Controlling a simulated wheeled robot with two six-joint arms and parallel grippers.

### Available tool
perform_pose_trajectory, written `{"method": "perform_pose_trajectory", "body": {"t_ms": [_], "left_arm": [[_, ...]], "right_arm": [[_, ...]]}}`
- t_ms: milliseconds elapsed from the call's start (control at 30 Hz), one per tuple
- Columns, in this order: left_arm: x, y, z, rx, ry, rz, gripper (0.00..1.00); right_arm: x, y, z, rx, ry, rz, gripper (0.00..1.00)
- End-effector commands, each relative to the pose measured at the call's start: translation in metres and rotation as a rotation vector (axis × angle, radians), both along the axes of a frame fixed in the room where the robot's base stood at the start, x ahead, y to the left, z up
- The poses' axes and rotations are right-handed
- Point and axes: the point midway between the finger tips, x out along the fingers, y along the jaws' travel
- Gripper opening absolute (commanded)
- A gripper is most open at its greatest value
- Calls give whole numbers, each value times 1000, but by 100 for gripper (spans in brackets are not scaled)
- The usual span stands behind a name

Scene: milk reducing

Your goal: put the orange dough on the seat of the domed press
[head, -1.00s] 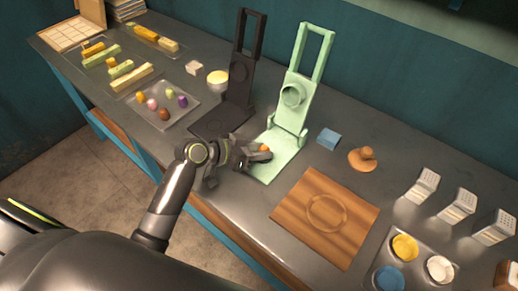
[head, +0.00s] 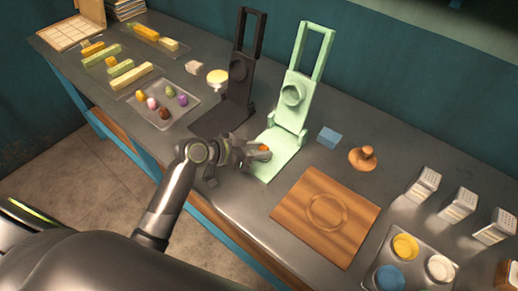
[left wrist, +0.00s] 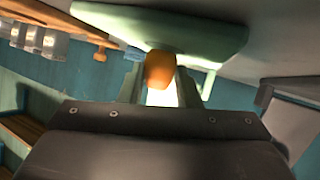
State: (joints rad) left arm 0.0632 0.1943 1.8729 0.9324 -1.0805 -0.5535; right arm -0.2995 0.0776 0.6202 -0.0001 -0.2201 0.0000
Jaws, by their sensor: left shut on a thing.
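The orange dough (head: 264,148) is a small ball between the fingertips of my left gripper (head: 258,154), which is shut on it. The left wrist view also shows the dough (left wrist: 160,70) between the fingers, close to a pale green slab (left wrist: 205,35). The pale green press (head: 296,112) stands open, with a round piece on its upright plate and a flat base below. The gripper and dough are over the left part of this base. I cannot tell whether the dough touches the base. The fingers hide part of the base. My right gripper is not in view.
A black press (head: 238,88) stands close on the left. A tray (head: 188,112) of several coloured balls lies further left. A blue block (head: 329,138), a wooden knobbed piece (head: 362,158) and a wooden board (head: 350,232) lie to the right.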

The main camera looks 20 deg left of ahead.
Motion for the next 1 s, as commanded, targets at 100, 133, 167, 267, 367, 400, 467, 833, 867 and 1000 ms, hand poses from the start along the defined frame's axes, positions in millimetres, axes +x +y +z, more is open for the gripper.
{"method": "perform_pose_trajectory", "body": {"t_ms": [100, 133, 167, 267, 367, 400, 467, 833, 867, 1000], "left_arm": [[0, 0, -1, 0, 0, 0, 5], [0, 0, -1, 0, 0, 0, 5], [0, 0, -1, 0, 0, 0, 5], [0, 0, -1, 0, 0, 0, 5], [0, 0, -1, 0, 0, 0, 5], [0, 0, -1, 0, 0, 0, 5], [0, 0, -1, 0, 0, 0, 5], [0, 0, -4, 0, 0, 0, 5], [0, 0, -4, 0, 0, 0, 31], [0, 0, -4, 0, 0, 0, 50]], "right_arm": [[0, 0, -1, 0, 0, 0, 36], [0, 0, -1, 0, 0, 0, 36], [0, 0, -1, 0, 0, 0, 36], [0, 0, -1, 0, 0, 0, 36], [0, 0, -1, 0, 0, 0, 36], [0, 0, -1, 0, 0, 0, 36], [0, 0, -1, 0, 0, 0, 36], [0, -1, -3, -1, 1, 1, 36], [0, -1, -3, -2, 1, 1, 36], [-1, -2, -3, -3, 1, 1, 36]]}}
